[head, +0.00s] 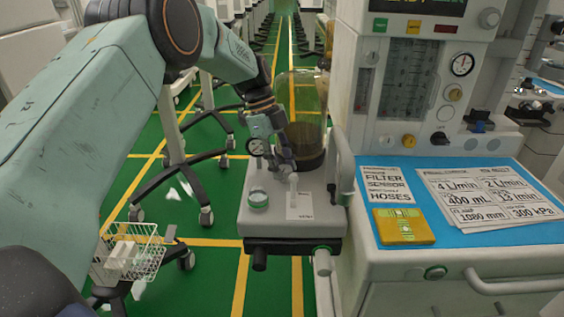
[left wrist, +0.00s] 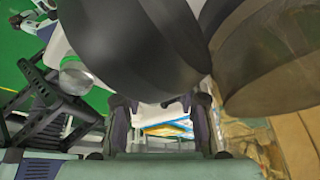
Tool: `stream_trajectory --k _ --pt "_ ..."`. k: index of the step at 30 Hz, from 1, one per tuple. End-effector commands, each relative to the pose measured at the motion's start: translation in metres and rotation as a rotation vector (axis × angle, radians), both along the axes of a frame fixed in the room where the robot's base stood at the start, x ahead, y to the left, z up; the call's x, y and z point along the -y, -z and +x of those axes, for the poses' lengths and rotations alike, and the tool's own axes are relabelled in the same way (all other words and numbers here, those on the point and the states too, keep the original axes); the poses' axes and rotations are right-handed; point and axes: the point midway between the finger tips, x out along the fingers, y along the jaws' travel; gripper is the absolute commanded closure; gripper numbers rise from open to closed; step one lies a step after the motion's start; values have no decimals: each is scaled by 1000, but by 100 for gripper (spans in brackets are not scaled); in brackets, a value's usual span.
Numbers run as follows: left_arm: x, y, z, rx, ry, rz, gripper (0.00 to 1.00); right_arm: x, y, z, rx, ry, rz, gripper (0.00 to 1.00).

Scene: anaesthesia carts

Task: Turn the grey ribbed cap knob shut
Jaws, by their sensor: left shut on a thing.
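My left arm comes in from the left, and its gripper (head: 284,160) points down at the top of the light grey absorber block (head: 313,218), close to the clear canister (head: 307,100). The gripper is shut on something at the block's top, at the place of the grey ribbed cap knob. The fingers hide most of that knob, and I cannot make out its ribs or how far it is turned. In the left wrist view both fingers (left wrist: 163,122) show, with large dark rounded shapes in front of them. My right gripper is not in view.
A round glass-topped cap (head: 258,198) sits on the block's left front. A cart with a blue mat (head: 475,195), printed cards and a yellow pad (head: 404,227) stands at the right. A wire basket (head: 128,250) is at the lower left. Green floor is open between.

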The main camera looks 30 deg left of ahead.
Motion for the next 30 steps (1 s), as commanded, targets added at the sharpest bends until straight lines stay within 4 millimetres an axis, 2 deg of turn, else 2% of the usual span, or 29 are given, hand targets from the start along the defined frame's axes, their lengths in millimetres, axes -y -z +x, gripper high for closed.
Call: stream_trajectory --k 13,14,15,21,30 --pt "1 2 -1 -4 9 -1 97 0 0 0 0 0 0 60" --pt "1 2 -1 -4 8 -1 63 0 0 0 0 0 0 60" --pt "1 2 -1 -4 8 -1 59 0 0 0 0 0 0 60" --pt "1 1 -1 -2 7 0 42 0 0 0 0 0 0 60" --pt "0 0 1 3 6 1 42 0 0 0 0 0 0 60"
